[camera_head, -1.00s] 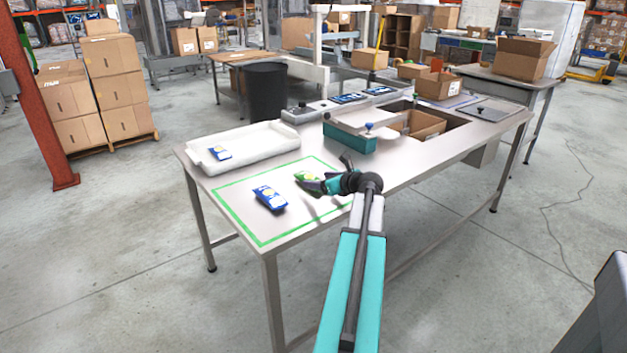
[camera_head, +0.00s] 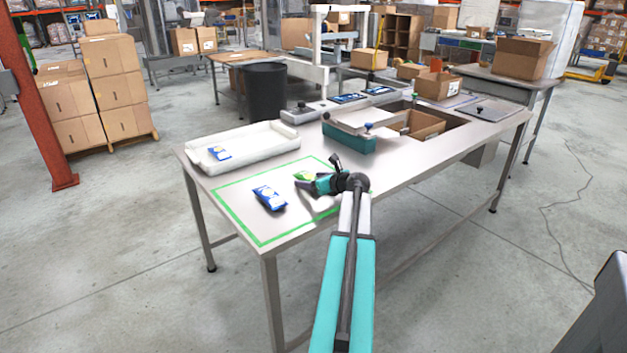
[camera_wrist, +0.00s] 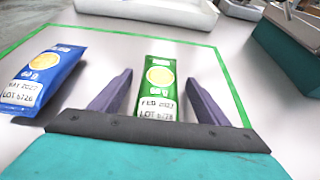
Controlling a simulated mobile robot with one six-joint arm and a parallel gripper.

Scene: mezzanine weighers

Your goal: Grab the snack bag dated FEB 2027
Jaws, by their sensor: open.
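A green snack bag (camera_wrist: 158,88) stands between the spread fingers of my gripper (camera_wrist: 158,95) in the wrist view; its label reads FEB 2027 and LOT b728. In the head view the green bag (camera_head: 303,175) is partly hidden by my gripper (camera_head: 306,184). A blue snack bag (camera_wrist: 44,80) is to the left, outside the fingers, with a date that looks like MAY 2027; it also shows in the head view (camera_head: 268,198). My gripper is open, with a gap on each side of the green bag.
Both bags are inside a green outline (camera_head: 232,212) on the metal table (camera_head: 400,178). A white tray (camera_head: 262,152) behind holds another blue bag (camera_head: 219,153). A teal box-like unit (camera_head: 349,140) stands to the right of the tray. The front table edge is close to my arm.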

